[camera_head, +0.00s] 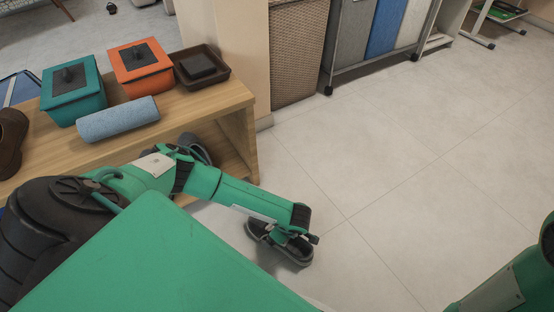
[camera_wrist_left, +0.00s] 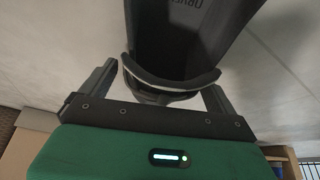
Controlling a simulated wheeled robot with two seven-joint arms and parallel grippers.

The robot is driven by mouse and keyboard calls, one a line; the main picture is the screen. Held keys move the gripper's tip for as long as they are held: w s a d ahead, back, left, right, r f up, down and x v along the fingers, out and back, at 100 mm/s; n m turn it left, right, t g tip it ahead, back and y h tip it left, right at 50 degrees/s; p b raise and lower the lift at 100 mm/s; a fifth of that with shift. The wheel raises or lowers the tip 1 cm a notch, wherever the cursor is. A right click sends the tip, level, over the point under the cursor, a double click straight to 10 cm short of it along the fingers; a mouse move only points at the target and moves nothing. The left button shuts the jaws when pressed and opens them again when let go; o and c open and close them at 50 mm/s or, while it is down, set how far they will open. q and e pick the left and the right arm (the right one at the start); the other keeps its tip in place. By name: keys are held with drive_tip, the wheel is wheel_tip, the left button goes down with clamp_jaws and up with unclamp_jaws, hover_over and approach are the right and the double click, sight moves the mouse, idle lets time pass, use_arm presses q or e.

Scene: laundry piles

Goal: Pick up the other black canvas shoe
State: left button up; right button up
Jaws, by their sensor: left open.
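A black canvas shoe (camera_head: 295,250) with a pale sole edge lies on the floor in the head view, right of the bench. My left gripper (camera_head: 306,237) is over it and hides part of it. In the left wrist view the open fingers of my left gripper (camera_wrist_left: 155,85) stand on both sides of a dark, pale-rimmed end of the shoe (camera_wrist_left: 168,82); I cannot tell whether they touch it. Another dark shoe (camera_head: 198,149) shows by the wooden bench, partly hidden by my left arm. My right gripper is out of view.
The wooden bench (camera_head: 222,97) holds a teal box (camera_head: 73,92), an orange box (camera_head: 140,68), a brown tray (camera_head: 224,83) and a blue roll (camera_head: 118,119). A wicker hamper (camera_head: 296,50) and laundry sorter (camera_head: 345,45) stand behind. The tiled floor on the right is clear.

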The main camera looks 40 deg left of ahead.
use_arm(q)
drive_tip(key=shift+c, duration=0.4)
drive_tip(key=c, duration=1.2)
drive_tip(key=shift+r, duration=0.1)
drive_tip(key=shift+r, duration=0.1)
